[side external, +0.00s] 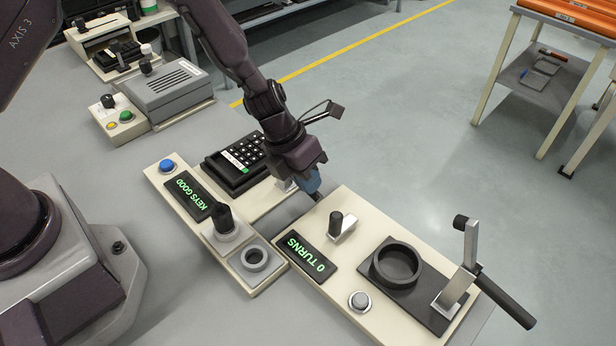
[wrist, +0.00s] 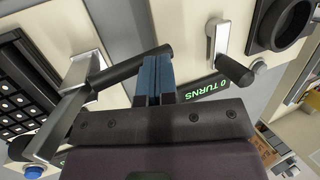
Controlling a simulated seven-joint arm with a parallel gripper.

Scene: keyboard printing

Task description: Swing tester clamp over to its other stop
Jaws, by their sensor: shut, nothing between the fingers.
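The tester clamp, a silver bracket (wrist: 75,105) with a black bar handle (wrist: 115,74), shows at the left of the wrist view beside the black keypad (wrist: 20,95). My gripper (side external: 316,194) points down just right of the keypad. Its blue fingers (wrist: 155,62) are shut and empty, at the free end of the bar. I cannot tell whether they touch it.
Right of the tester stands a second cream base with a 0 TURNS display (side external: 306,257), a small crank (side external: 341,230), a black ring cup (side external: 397,263) and a tall silver lever (side external: 462,266). A black post (side external: 223,218) stands on the tester's near end.

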